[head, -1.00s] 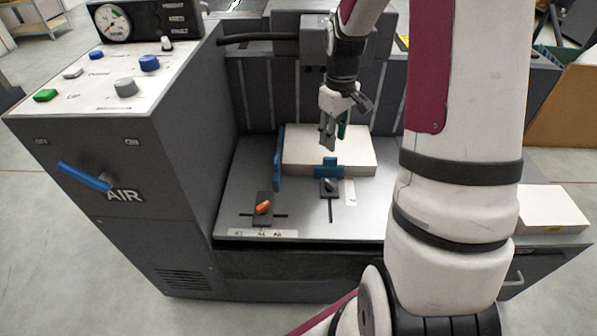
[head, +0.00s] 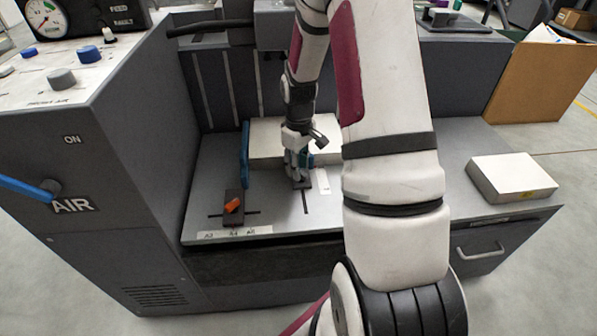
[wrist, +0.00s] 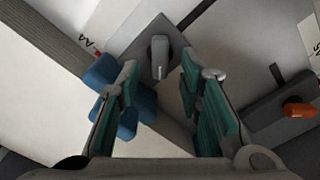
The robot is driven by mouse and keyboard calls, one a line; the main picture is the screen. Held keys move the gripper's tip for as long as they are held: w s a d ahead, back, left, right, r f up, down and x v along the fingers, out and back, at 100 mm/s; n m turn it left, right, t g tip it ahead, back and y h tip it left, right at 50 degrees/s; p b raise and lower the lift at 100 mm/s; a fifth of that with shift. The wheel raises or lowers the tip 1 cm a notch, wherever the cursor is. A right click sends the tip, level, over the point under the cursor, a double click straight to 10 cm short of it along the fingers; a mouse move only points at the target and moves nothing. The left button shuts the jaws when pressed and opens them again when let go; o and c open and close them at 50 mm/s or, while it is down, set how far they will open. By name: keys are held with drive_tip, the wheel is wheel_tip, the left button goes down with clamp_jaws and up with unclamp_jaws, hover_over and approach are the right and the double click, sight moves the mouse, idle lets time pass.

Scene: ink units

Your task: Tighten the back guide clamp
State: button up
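A clamp with a grey lever knob (wrist: 159,57) on a dark square plate shows in the wrist view, ahead of and between my fingertips. A blue guide (wrist: 119,110) is beside it, partly hidden by my left finger. My gripper (head: 299,172) is open and low over this clamp, in front of the paper stack (head: 265,136); it also shows in the wrist view (wrist: 160,72). I cannot tell whether the fingers touch the knob. In the head view my gripper hides the knob. A second clamp has an orange knob (head: 234,205), also at right in the wrist view (wrist: 298,107).
A tall blue side guide (head: 245,150) stands at the stack's left edge. The grey cabinet with the AIR label (head: 72,205) and blue lever (head: 28,188) rises at left. A white paper pack (head: 512,177) lies on the right side surface, which is otherwise largely clear.

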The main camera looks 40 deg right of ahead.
drive_tip(key=shift+f, duration=0.55)
clamp_jaws()
